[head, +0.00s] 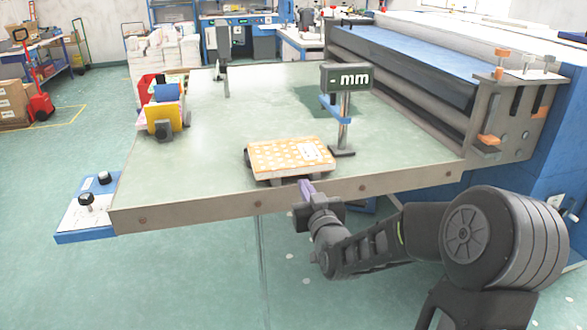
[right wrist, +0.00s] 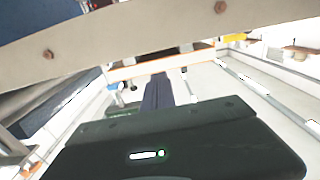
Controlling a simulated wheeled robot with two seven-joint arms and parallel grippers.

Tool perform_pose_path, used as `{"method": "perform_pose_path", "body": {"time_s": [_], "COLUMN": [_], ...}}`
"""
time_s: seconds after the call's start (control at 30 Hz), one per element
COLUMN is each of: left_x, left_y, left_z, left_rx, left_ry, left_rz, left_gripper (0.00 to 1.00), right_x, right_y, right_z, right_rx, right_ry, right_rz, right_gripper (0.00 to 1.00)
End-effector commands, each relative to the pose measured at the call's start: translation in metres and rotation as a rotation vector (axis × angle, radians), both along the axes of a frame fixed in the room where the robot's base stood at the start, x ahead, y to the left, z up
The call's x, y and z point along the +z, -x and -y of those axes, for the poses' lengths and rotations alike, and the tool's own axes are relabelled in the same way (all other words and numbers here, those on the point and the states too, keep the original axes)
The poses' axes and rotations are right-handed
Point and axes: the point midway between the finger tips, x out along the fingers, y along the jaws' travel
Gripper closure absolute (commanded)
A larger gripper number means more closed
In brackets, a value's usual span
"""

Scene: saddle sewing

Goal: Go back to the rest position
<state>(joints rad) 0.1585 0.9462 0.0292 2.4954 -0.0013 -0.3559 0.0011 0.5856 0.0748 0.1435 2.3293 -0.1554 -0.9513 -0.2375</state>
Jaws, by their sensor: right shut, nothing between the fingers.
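My right gripper (head: 306,190) is at the front edge of the table, just in front of the orange patterned booklet. In the right wrist view its fingers (right wrist: 157,92) are together, with nothing between them. The orange booklet (head: 290,158) lies on a dark low holder near the table's front edge, apart from the gripper as far as I can tell. My left gripper is not in view.
The pale green table (head: 210,150) carries a "mm" display (head: 347,78) on a post and a holder with colored booklets (head: 164,108) at left. A blue machine with rollers (head: 400,70) stands at right. Open floor (head: 60,280) lies front left.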

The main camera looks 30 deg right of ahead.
Motion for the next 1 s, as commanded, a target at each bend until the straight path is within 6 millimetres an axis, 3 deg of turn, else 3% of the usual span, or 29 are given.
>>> {"method": "perform_pose_path", "body": {"time_s": [0.7,0.77,0.87,1.0], "left_x": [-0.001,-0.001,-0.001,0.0], "left_y": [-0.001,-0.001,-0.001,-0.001], "left_z": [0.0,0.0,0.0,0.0], "left_rx": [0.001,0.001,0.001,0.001], "left_ry": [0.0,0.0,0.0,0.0], "left_rz": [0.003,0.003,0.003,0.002], "left_gripper": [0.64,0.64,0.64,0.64], "right_x": [-0.006,-0.018,-0.054,-0.133], "right_y": [0.004,0.005,0.009,0.018], "right_z": [-0.003,-0.004,-0.011,-0.047], "right_rx": [0.004,0.007,0.013,0.054], "right_ry": [-0.029,-0.066,-0.154,-0.306], "right_rz": [-0.015,-0.051,-0.14,-0.321], "right_gripper": [1.0,1.0,1.0,1.0]}}
